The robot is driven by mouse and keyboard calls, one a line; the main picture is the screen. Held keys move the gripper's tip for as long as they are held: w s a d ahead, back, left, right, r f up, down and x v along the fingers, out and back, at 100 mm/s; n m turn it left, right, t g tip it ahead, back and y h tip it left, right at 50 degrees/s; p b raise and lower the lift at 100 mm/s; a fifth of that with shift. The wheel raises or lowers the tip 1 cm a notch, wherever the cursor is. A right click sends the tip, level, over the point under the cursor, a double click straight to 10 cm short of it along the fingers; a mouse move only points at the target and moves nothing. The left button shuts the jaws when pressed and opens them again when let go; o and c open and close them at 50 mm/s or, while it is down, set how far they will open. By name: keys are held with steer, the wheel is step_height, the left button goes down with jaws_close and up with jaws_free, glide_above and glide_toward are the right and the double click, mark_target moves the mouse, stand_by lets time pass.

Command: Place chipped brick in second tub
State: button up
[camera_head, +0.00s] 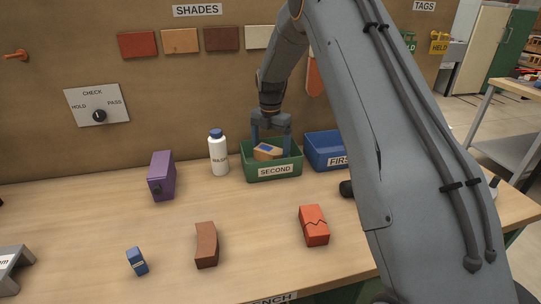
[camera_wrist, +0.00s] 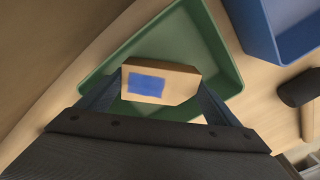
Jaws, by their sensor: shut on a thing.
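The green tub labelled SECOND (camera_head: 274,172) stands at the back of the bench, and its rim shows in the wrist view (camera_wrist: 205,40). My gripper (camera_head: 270,148) is shut on a tan brick (camera_head: 267,153) with a blue patch on it. The wrist view shows this brick (camera_wrist: 180,85) between the two fingers, over or inside the green tub. I cannot tell whether it touches the tub floor. The blue tub labelled FIRST (camera_head: 324,152) stands just right of the green one.
A white bottle (camera_head: 219,155) stands close left of the green tub, with a purple block (camera_head: 161,175) further left.

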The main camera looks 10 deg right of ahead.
steer(key=shift+f+p, duration=0.3)
steer(key=shift+f, duration=0.95)
steer(key=shift+f, duration=0.1)
steer(key=o, duration=1.3)
steer(key=shift+f, duration=0.1)
